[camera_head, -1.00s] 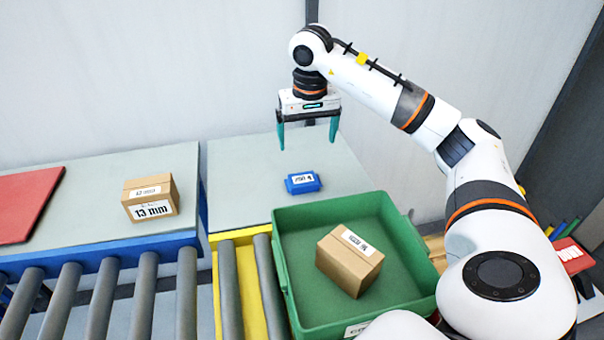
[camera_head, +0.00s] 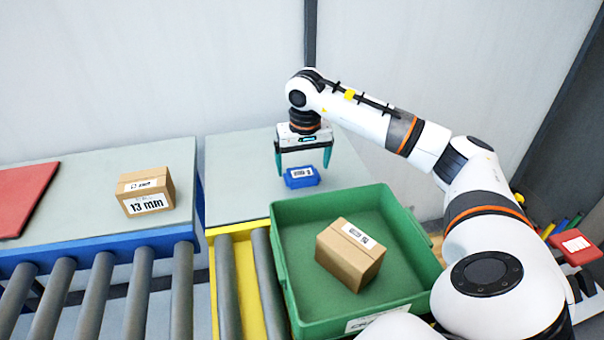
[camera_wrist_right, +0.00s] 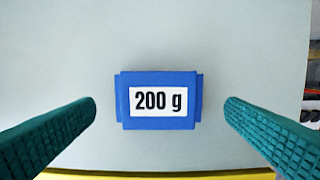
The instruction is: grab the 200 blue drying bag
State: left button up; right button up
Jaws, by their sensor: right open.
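The blue drying bag (camera_head: 302,177) lies flat on the grey table behind the green crate. In the right wrist view the blue bag (camera_wrist_right: 160,78) shows a white label reading "200 g". My right gripper (camera_head: 305,168) points down with its teal fingers open around the bag's position. In the right wrist view the open fingers (camera_wrist_right: 160,106) stand to the left and right of the bag, with a gap on each side. The gripper holds nothing. My left gripper is not in view.
A green crate (camera_head: 283,228) holding a cardboard box (camera_head: 350,256) stands in front of the table. Another box labelled 13 mm (camera_head: 146,190) sits on the left table, near a red panel (camera_head: 22,200). Rollers (camera_head: 142,290) run along the front. The grey table (camera_head: 232,178) around the bag is clear.

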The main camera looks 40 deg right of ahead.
aim_at(302, 173)
jog(key=f, duration=0.3)
jog(key=shift+w+d, duration=0.1)
jog(key=shift+w, duration=0.15)
jog(key=c, duration=1.1)
